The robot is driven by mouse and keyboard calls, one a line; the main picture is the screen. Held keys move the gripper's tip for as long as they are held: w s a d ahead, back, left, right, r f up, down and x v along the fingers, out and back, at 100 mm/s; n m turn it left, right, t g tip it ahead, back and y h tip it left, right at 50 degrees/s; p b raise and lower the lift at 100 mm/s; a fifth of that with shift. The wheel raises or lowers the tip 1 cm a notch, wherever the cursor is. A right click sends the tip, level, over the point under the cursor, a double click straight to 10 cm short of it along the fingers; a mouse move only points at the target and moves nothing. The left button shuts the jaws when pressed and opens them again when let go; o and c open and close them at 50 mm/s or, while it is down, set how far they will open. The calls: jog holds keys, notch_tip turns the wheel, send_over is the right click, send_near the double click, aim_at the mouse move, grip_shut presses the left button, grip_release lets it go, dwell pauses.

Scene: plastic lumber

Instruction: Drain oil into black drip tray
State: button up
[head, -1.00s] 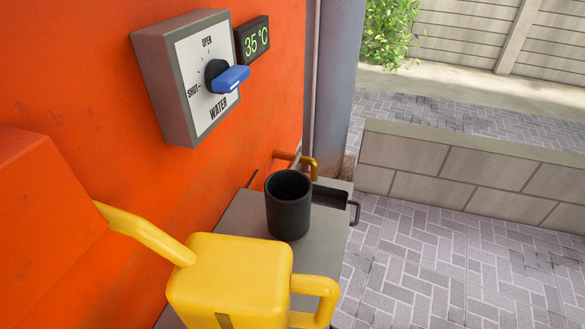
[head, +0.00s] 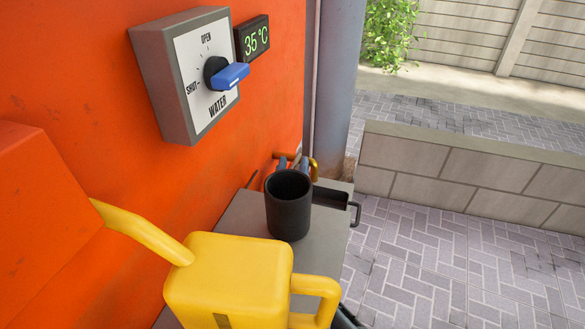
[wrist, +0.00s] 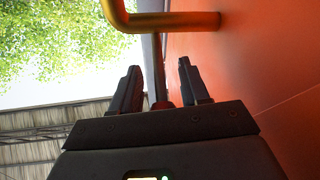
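The black drip tray (head: 333,199) sits low behind and right of a black cup, its handle at the right. A brass drain pipe (head: 314,168) bends down above it from the orange wall. In the wrist view the pipe (wrist: 175,22) crosses the top, beyond my fingertips. My gripper (wrist: 158,75) is open, its two dark fingers apart. A thin dark upright shape with a red spot shows between them; I cannot tell what it is. Two greyish fingertips (head: 294,163) show near the pipe in the head view, partly hidden by the cup. No oil flow is visible.
The black cup (head: 288,206) stands on a grey surface (head: 238,222), in front of the pipe. A yellow can (head: 228,275) is in the foreground. Paving at right is clear.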

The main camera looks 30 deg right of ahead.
grip_shut()
dwell(0.3)
jog(key=n+t+y+b, duration=0.1)
jog(key=n+y, duration=0.1)
jog(key=y, duration=0.1)
jog(key=s+d+n+t+y+b, duration=0.1)
jog(key=t+y, duration=0.1)
jog(key=y, duration=0.1)
jog(key=d+n+t+y+b, duration=0.1)
jog(key=n+t+y+b, duration=0.1)
jog(key=y, duration=0.1)
jog(key=shift+s+d+n, duration=0.25)
jog(key=shift+s+n, duration=0.05)
jog(key=shift+s, duration=0.1)
jog(key=shift+r, duration=0.15)
jog(key=shift+o, duration=1.3)
grip_release()
jog(key=p+v, duration=0.1)
jog(key=v, duration=0.7)
